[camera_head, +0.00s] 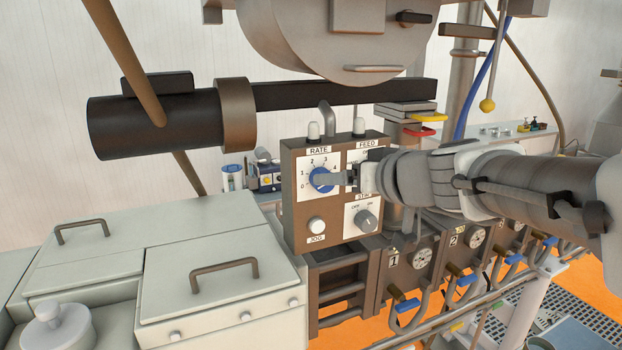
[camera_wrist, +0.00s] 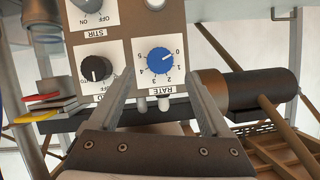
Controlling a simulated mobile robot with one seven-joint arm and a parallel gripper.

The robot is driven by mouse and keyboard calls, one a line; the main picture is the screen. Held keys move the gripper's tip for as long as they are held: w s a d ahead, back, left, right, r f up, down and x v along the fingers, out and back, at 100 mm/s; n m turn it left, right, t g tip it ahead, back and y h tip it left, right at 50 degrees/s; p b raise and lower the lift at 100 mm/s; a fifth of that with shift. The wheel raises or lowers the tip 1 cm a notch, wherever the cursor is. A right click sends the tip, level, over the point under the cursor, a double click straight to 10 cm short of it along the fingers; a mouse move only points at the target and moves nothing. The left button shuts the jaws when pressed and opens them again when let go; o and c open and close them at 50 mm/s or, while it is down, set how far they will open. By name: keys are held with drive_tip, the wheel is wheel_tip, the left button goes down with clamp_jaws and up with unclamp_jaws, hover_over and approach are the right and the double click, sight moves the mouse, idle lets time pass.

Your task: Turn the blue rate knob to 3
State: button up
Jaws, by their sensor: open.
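The blue rate knob (camera_head: 321,179) is on the brown control box, on a white dial with numbers. In the wrist view, which is upside down, the blue knob (camera_wrist: 160,61) shows a pale mark that appears to point near 0. My gripper (camera_head: 322,181) reaches in from the right, with a finger overlapping part of the knob. In the wrist view my gripper (camera_wrist: 160,82) is open, its fingers on either side of the dial with visible gaps to the knob. Whether either finger touches the panel is unclear.
A black feed knob (camera_wrist: 96,68) sits beside the rate dial. A stir knob (camera_head: 366,220) and a jog button (camera_head: 316,225) are below. A dark cylinder (camera_head: 160,122) with a bar runs behind the control box (camera_head: 290,215). A grey lidded cabinet (camera_head: 215,310) stands at left.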

drive_tip(key=shift+x, duration=3)
clamp_jaws()
